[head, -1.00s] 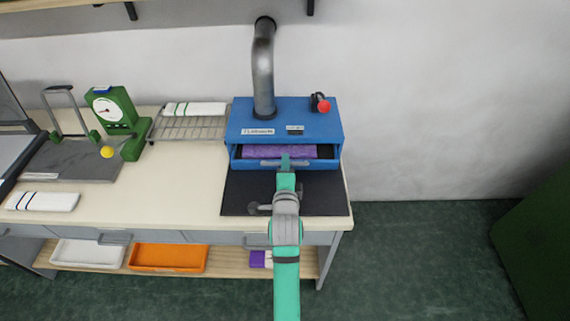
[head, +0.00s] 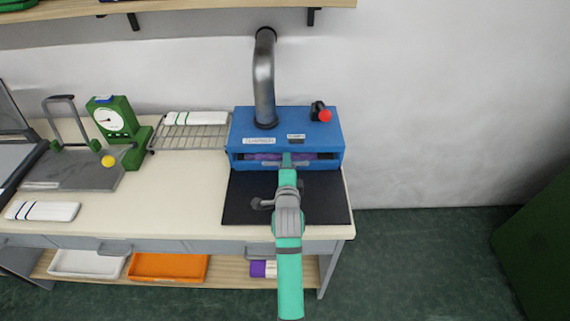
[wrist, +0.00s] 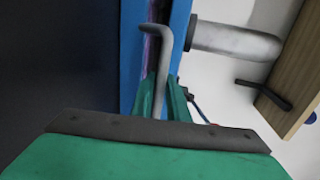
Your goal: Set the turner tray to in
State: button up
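The turner is a blue box-shaped machine (head: 285,128) at the right end of the bench. Its tray (head: 325,164) sits nearly flush in the front slot, with a strip of purple material (head: 262,157) showing above its front. My gripper (head: 287,160) is at the grey tray handle (head: 304,163). In the wrist view, the green fingers of my gripper (wrist: 160,90) lie on both sides of the grey handle (wrist: 160,45) and appear closed on it. A narrow slot with purple inside shows beside the handle there. My arm hides part of the tray front.
A dark mat (head: 325,200) lies in front of the turner. A wire rack (head: 190,137) and green dial device (head: 118,125) stand left. A shelf (head: 220,13) hangs above.

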jog(key=shift+o, duration=1.1)
jog(key=d+v, duration=0.1)
jog(key=v, duration=0.9)
jog(key=shift+s+a, duration=0.3)
jog(key=shift+a, duration=0.2)
jog(key=shift+s, duration=0.1)
